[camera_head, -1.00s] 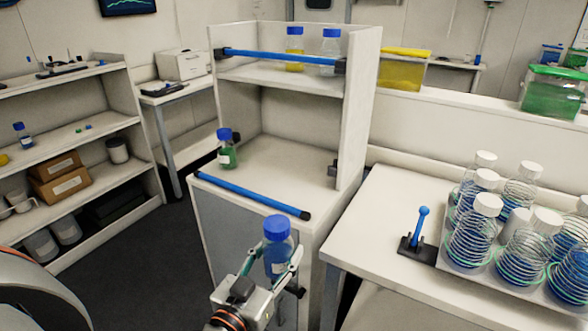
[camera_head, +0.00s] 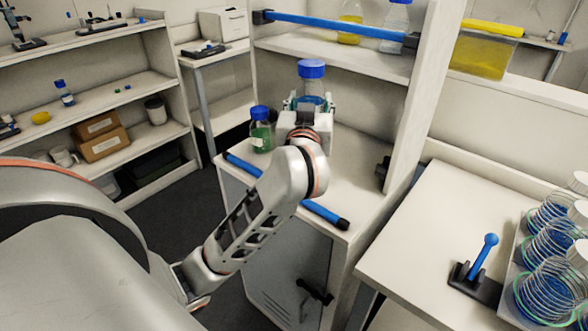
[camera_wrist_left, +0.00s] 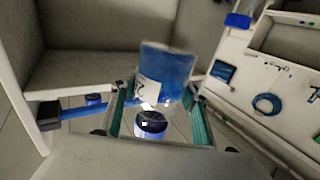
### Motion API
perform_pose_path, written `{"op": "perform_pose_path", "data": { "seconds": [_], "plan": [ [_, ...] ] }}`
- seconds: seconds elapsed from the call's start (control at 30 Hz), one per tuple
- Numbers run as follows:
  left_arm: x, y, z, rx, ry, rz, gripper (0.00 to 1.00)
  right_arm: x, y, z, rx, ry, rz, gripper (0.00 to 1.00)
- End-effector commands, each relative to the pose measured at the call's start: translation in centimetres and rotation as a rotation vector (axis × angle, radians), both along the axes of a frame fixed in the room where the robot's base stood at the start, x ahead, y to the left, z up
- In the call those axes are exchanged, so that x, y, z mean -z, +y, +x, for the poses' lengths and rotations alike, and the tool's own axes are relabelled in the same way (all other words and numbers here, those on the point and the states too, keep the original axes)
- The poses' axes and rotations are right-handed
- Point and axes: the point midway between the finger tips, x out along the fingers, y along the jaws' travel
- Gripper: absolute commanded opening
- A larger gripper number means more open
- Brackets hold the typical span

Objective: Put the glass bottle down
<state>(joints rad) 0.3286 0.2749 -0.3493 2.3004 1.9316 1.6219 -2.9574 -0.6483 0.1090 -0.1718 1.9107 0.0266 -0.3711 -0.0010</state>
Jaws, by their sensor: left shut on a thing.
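The glass bottle with a blue cap (camera_head: 311,69) is upright in the head view. My left gripper (camera_head: 307,103) is shut on it, and the wrist hides most of its body. The gripper and bottle are over the white cabinet's worktop (camera_head: 352,165), under the upper shelf. I cannot tell whether the bottle's base touches the worktop. In the left wrist view, the bottle's blue body with a white label (camera_wrist_left: 167,72) shows between the teal finger pads of my left gripper (camera_wrist_left: 160,112). My right gripper is not in view.
A green bottle with a blue cap (camera_head: 261,134) stands just left of my gripper. A blue bar (camera_head: 325,213) edges the worktop's front; another (camera_head: 335,26) fronts the upper shelf. The cabinet's side wall (camera_head: 425,95) bounds the right. The worktop's right part is clear.

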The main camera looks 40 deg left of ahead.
Motion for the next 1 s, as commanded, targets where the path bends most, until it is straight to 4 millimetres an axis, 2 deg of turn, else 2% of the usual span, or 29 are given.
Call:
{"op": "perform_pose_path", "data": {
  "seconds": [0.07, 0.17, 0.4, 0.53, 0.63, 0.83, 1.0],
  "plan": [
    [-0.1, 0.0, 0.1, -0.003, -0.001, 0.000, 0.07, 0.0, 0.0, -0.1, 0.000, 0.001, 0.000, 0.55],
    [1.0, 0.1, 0.2, -0.004, 0.003, 0.003, 0.07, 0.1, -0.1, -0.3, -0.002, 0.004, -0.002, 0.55],
    [6.9, 0.1, 0.1, -0.003, 0.004, 0.005, 0.07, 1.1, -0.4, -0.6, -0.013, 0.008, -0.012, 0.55],
    [10.0, 0.1, 0.1, -0.003, 0.002, 0.004, 0.07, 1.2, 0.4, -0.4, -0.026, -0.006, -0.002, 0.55],
    [11.9, 0.0, 0.1, -0.003, 0.001, 0.003, 0.07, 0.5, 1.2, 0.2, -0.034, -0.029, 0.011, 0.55],
    [13.7, 0.0, 0.1, -0.002, -0.002, 0.002, 0.07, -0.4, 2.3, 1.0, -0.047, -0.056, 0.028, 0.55],
    [15.4, 0.0, 0.1, -0.003, 0.000, 0.002, 0.07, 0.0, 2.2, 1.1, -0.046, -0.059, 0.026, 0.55]
  ]
}}
